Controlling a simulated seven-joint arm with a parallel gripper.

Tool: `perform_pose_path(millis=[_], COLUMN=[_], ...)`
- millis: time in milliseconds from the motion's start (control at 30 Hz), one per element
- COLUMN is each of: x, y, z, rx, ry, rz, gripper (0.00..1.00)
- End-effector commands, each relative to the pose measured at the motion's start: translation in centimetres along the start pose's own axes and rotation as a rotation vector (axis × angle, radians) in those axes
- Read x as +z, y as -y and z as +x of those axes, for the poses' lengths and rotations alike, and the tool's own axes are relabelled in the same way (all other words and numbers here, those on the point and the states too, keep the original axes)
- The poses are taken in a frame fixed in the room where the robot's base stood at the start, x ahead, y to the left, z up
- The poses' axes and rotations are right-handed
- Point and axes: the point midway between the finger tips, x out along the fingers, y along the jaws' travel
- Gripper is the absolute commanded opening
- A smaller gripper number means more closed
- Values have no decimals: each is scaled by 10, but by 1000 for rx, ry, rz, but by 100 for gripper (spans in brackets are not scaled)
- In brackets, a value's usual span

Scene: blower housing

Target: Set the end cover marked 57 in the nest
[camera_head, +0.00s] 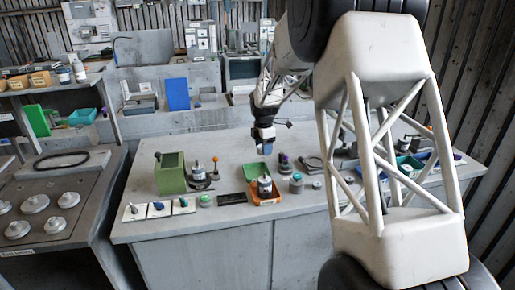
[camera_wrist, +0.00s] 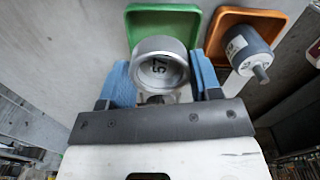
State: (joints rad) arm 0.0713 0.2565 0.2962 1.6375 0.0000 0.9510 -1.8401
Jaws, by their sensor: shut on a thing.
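The end cover (camera_wrist: 158,66) is a round grey metal part with a dark 57 on its face. It sits between the two blue fingers of my gripper (camera_wrist: 162,78) in the wrist view, and the fingers are shut on it. Behind it in that view lies a green tray (camera_wrist: 140,17). In the head view my gripper (camera_head: 264,140) hangs above the bench, above the green tray (camera_head: 257,166); the cover cannot be made out there. I cannot tell which thing is the nest.
An orange tray (camera_head: 254,200) holding a grey motor (camera_head: 265,184) stands in front of the green tray. A green block (camera_head: 170,178) stands to the left, with several small parts on white plates (camera_head: 135,211) before it. Small fixtures (camera_head: 296,183) stand on the right.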

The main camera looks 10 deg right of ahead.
Motion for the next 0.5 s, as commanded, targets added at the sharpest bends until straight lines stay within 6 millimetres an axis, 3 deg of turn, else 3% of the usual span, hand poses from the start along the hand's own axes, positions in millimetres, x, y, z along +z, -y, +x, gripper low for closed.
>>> perform_pose_path(millis=[500], x=[142], y=[24], z=[7], rx=[0], ry=[0], rz=[290], gripper=[33])
